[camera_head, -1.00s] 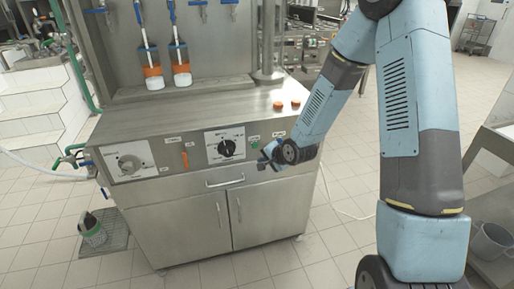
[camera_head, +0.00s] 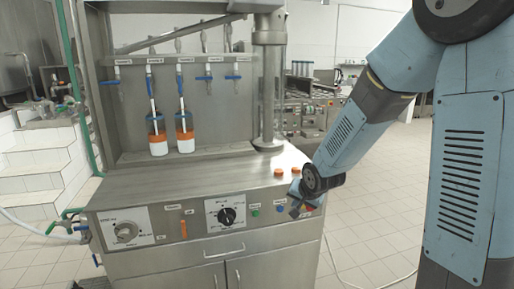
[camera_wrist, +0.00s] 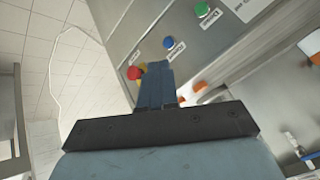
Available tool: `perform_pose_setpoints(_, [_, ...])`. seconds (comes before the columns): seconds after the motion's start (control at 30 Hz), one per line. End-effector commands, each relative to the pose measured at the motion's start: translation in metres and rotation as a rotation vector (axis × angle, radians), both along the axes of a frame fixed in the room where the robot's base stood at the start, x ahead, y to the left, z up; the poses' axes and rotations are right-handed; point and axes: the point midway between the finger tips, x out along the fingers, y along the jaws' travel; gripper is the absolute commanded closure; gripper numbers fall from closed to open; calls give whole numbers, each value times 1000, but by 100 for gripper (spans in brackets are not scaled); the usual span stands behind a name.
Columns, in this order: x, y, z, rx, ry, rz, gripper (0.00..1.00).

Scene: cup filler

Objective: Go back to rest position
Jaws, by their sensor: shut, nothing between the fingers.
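My gripper (camera_head: 297,207) is in front of the right end of the cup filler's control panel (camera_head: 188,227). In the wrist view its fingers (camera_wrist: 155,83) are together with nothing between them. They point toward the panel, near a blue button (camera_wrist: 169,42) and a red button (camera_wrist: 134,73) on a yellow base. I cannot tell whether the fingertips touch the panel. A green button (camera_wrist: 202,10) lies farther along. In the head view the gripper and wrist partly cover the panel's right end.
White steps (camera_head: 40,160) are at the left. Tiled floor (camera_head: 375,220) is open to the machine's right.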

Motion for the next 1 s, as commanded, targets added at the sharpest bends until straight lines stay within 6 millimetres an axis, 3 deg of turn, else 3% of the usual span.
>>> perform_pose_setpoints(0.1, [-16,-17,30,-74,-5,14,100])
perform_pose_setpoints(0.5, [-91,-65,110,-263,32,66,100])
perform_pose_setpoints(1.0, [-216,-100,177,-364,97,187,100])
